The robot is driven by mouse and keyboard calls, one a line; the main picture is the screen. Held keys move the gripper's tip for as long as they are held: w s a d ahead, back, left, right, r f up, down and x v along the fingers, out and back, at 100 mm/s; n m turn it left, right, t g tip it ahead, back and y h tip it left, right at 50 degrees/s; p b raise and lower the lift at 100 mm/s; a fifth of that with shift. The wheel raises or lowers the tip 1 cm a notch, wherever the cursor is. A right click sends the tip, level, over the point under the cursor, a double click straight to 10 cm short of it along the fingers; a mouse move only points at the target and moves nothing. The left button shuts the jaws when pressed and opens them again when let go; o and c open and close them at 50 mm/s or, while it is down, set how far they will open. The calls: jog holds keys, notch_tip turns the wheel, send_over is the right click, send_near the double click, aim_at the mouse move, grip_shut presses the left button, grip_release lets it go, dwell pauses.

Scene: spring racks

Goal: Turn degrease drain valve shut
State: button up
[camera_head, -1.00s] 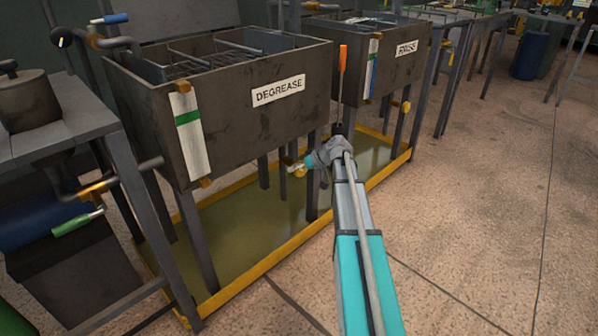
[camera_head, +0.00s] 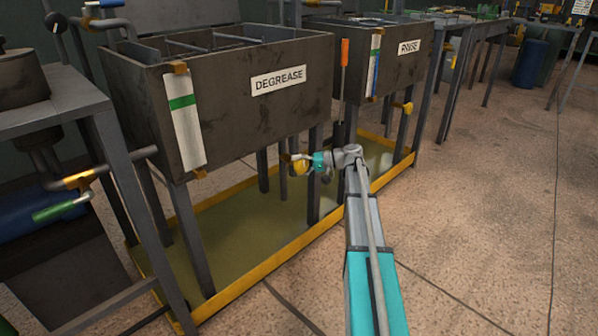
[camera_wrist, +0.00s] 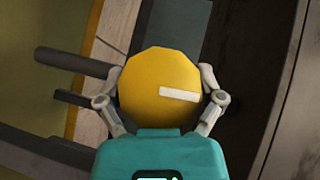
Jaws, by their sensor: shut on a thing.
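The degrease tank (camera_head: 235,115) is a dark metal box with a white DEGREASE label. Its drain valve shows as a yellow knob (camera_head: 300,165) below the tank's right end. In the wrist view the round yellow knob (camera_wrist: 160,88) fills the middle and bears a white bar mark, lying nearly level in the picture. My gripper (camera_head: 307,163) reaches in from the right under the tank. In the wrist view my gripper (camera_wrist: 160,97) has one finger on each side of the knob, shut on it. The valve body behind the knob is hidden.
A yellow-edged drip tray (camera_head: 262,268) lies under the tanks, around their legs. The rinse tank (camera_head: 385,70) stands behind to the right. The floor at right is clear.

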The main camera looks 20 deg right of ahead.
jog(key=shift+w+d+m+y, duration=0.1)
jog(key=shift+m+y, duration=0.2)
jog(key=o, duration=0.9)
jog(key=shift+c, duration=0.2)
jog(key=shift+s, duration=0.2)
